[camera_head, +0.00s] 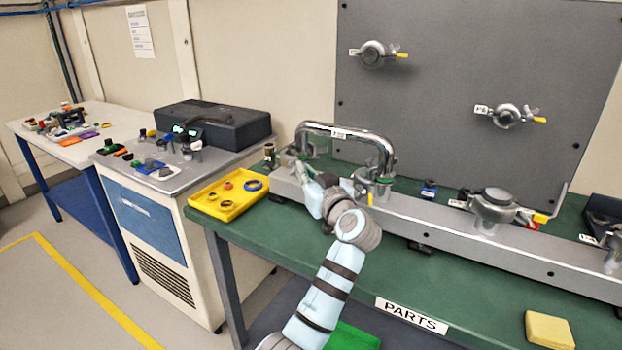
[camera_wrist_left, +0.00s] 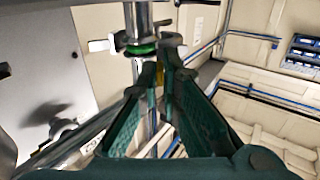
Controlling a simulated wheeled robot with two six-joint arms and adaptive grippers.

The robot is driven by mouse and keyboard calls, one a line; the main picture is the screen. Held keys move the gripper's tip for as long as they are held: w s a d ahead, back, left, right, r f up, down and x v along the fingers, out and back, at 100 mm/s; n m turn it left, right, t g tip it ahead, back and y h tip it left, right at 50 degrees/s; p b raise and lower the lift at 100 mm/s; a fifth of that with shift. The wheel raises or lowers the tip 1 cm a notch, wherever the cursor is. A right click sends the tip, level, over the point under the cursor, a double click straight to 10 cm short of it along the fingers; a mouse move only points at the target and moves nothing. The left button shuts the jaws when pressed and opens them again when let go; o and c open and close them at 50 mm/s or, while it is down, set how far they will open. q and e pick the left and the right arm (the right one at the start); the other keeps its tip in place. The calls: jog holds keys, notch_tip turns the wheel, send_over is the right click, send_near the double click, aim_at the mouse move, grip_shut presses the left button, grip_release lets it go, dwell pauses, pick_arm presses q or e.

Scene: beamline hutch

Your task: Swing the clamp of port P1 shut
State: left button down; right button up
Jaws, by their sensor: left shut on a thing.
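A bent chrome tube (camera_head: 345,132) stands with both ends down on ports of the long grey manifold (camera_head: 440,232). My left gripper (camera_head: 304,172) is at the tube's left end, beside that port and largely covering its clamp from the head camera. In the left wrist view, my left gripper (camera_wrist_left: 160,72) is shut on a yellow-tipped clamp handle (camera_wrist_left: 159,76), of which only a sliver shows between the fingers. Just beyond the fingertips are the chrome tube (camera_wrist_left: 139,17) and a green seal ring (camera_wrist_left: 142,48). How far the clamp is closed is hidden.
The tube's right-end port (camera_head: 377,182) is close to my left arm. Another clamped port (camera_head: 495,208) with a yellow-tipped handle is further right. A yellow tray (camera_head: 228,212) with rings lies left of the manifold. A grey panel (camera_head: 440,100) rises behind. A yellow block (camera_head: 549,330) lies front right.

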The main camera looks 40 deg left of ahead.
pick_arm(q)
jog(key=c, duration=1.8)
grip_release()
jog(key=shift+d, duration=0.1)
jog(key=v, duration=0.7)
jog(key=shift+s+d, duration=0.2)
jog(key=shift+a, duration=0.1)
jog(key=shift+c, duration=0.2)
